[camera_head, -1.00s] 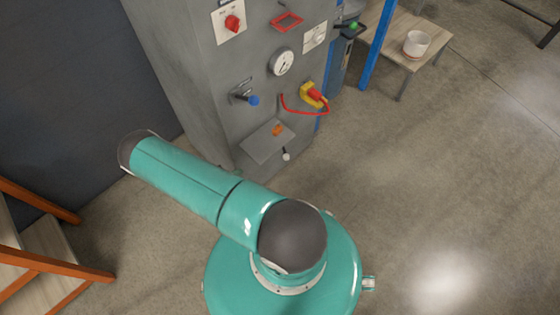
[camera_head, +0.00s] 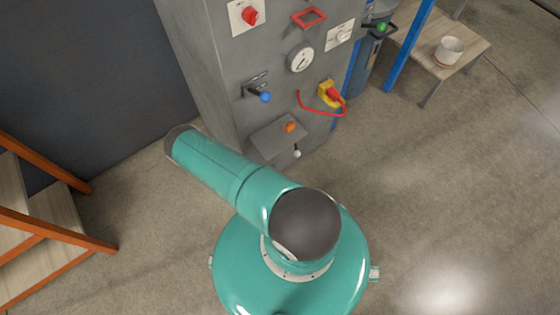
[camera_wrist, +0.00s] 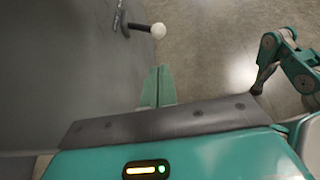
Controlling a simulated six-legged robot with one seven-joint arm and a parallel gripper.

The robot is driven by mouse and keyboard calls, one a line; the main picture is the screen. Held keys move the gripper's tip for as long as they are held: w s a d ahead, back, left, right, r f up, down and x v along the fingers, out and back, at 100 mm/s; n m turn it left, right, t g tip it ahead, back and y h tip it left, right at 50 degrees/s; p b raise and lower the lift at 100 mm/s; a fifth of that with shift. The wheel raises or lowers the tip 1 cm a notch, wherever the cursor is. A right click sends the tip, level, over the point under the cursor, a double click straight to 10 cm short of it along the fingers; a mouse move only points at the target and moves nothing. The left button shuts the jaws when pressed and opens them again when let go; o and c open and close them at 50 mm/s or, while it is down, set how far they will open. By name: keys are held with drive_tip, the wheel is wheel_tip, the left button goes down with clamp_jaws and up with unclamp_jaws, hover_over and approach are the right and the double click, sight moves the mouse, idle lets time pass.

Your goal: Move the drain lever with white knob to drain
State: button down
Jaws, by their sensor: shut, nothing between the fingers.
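The drain lever's white knob (camera_head: 297,154) shows low on the grey cabinet's front, just below a small sloped shelf. In the wrist view the white knob (camera_wrist: 158,31) sits on a dark stem sticking out from a metal plate (camera_wrist: 118,18) on the grey panel. My gripper (camera_wrist: 158,72) is shut and empty, its green fingers pointing along the panel toward the knob. The knob is beyond the fingertips, with a visible gap. In the head view my gripper is hidden; only my arm's teal links show.
The cabinet (camera_head: 215,75) also carries a blue-knobbed lever (camera_head: 264,97), a gauge (camera_head: 301,59), an orange knob (camera_head: 290,127) and a yellow-red switch (camera_head: 331,95) with a red cable. A wooden table (camera_head: 465,55) holds a white cup (camera_head: 448,50). Orange-railed steps (camera_head: 50,225) stand left. Floor at right is clear.

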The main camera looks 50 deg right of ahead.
approach(296, 148)
wheel_tip(296, 148, down, 3)
drive_tip(key=s+d, duration=0.1)
drive_tip(key=s, duration=0.2)
drive_tip(key=shift+w+d+f, duration=0.15)
drive_tip(key=shift+d+f, duration=0.2)
drive_tip(key=shift+d, duration=0.35)
